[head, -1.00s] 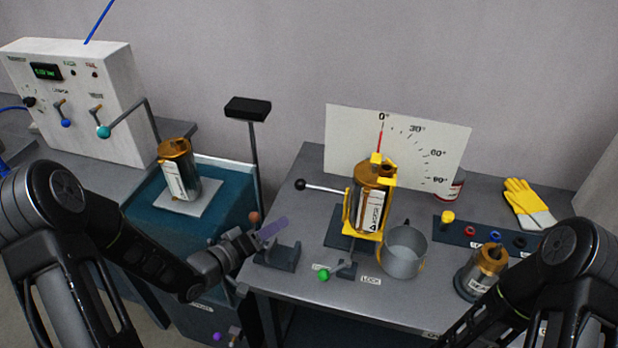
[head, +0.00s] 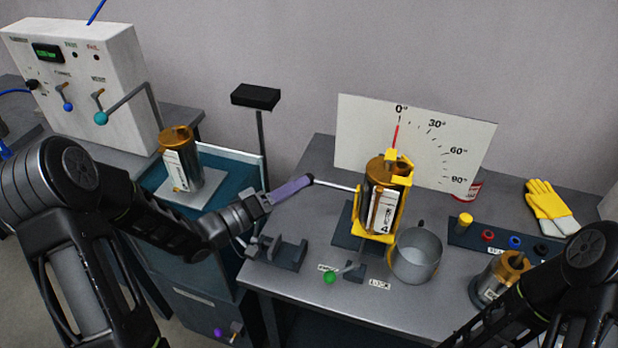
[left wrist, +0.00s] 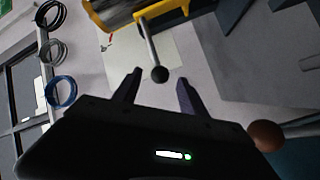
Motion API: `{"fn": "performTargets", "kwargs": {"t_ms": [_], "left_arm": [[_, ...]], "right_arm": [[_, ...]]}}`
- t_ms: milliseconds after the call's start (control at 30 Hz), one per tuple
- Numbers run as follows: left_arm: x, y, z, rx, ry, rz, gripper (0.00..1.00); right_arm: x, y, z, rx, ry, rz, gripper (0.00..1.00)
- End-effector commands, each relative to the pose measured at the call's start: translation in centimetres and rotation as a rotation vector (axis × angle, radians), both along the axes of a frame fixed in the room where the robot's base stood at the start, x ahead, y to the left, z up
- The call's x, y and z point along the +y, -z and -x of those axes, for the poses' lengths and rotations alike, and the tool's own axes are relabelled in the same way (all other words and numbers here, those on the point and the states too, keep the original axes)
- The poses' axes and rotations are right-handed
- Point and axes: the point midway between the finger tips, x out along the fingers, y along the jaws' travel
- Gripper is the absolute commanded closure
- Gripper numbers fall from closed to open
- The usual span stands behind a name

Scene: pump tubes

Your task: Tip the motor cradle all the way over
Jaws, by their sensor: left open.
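The motor cradle (head: 378,236) is a yellow frame that stands upright and holds a copper-topped motor (head: 384,195). Its red pointer (head: 396,136) stands at 0° on the white dial board (head: 350,130). A thin lever (head: 335,185) runs left from the cradle to a dark ball knob, clear in the left wrist view (left wrist: 160,74). My left gripper (head: 304,182) is open at the lever's end. In the left wrist view the knob appears between the open fingertips; I cannot tell whether they touch it. My right gripper is out of view; only my right arm shows.
A grey mug (head: 417,257) stands right in front of the cradle. A green-knobbed lock lever (head: 331,278) is at the front. A grey bracket (head: 288,255) lies below my left gripper. A second motor (head: 497,277) stands at the bench's right front.

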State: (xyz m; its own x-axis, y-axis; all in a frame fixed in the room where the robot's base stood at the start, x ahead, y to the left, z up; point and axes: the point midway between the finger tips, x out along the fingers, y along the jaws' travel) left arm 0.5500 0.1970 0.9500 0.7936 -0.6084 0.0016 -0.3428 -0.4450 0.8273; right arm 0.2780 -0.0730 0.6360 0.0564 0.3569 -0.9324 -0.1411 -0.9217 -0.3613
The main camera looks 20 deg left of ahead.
Motion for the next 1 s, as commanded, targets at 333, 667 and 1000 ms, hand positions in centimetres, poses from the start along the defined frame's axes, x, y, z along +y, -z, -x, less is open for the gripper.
{"fn": "performTargets", "kwargs": {"t_ms": [333,667,1000], "left_arm": [[-2.7,0.0,-3.5,0.001,-0.001,-0.001,0.5],[-2.8,0.0,-3.7,0.0,-0.001,0.0,0.53],[-2.8,0.0,-3.7,0.001,-0.001,-0.001,0.8]], "right_arm": [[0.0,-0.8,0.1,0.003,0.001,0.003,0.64],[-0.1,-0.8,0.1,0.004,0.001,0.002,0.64],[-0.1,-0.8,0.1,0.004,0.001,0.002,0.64]]}}
